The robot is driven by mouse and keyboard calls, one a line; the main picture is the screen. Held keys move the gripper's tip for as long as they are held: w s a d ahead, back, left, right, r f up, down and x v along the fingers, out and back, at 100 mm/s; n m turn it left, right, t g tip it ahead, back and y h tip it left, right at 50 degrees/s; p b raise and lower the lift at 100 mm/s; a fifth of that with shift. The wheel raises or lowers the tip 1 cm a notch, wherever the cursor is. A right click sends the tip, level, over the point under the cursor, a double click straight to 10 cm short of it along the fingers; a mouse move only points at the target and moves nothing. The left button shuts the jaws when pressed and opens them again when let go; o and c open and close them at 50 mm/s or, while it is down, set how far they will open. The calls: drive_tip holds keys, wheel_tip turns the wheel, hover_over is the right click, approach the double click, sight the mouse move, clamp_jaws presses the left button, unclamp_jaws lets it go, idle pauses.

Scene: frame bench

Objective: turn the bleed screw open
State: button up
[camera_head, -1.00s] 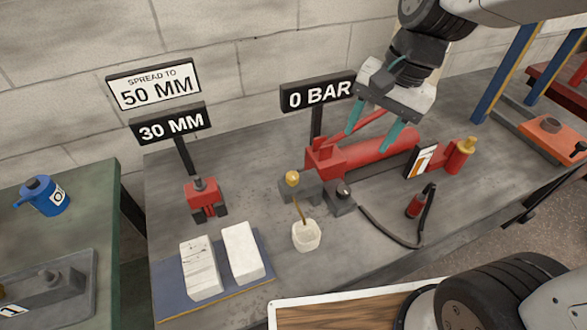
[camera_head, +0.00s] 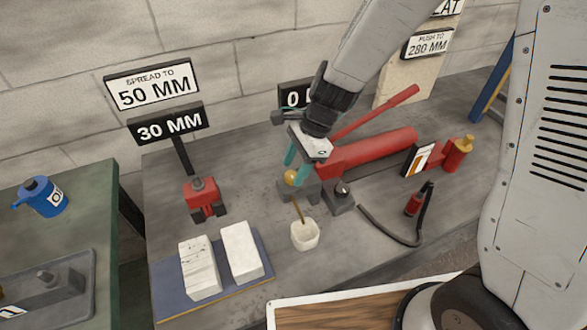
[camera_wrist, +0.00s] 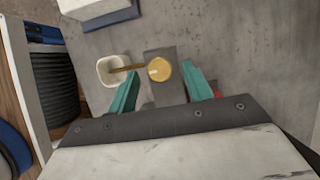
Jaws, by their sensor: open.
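The bleed screw is a round brass knob (camera_head: 291,177) on a grey block (camera_head: 313,190) at the end of the red pump. An amber tube (camera_head: 299,212) runs from below it to a white cup (camera_head: 305,236). My gripper (camera_head: 297,165) is open at the knob, pointing down with teal fingers. In the wrist view the brass knob (camera_wrist: 160,70) lies between the fingertips of my gripper (camera_wrist: 161,72), with a gap on each side. I cannot tell whether the fingertips are fully down at its height. A finger partly covers the knob in the head view.
The red pump (camera_head: 375,150) with its raised red handle (camera_head: 375,111) is right behind my gripper. A black hose (camera_head: 385,232) lies to the right. A red spreader (camera_head: 203,198) and two white blocks (camera_head: 240,252) stand left. The "0 BAR" sign (camera_head: 291,96) is partly hidden.

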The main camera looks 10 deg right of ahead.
drive_tip(key=shift+x, duration=0.75)
drive_tip(key=c, duration=1)
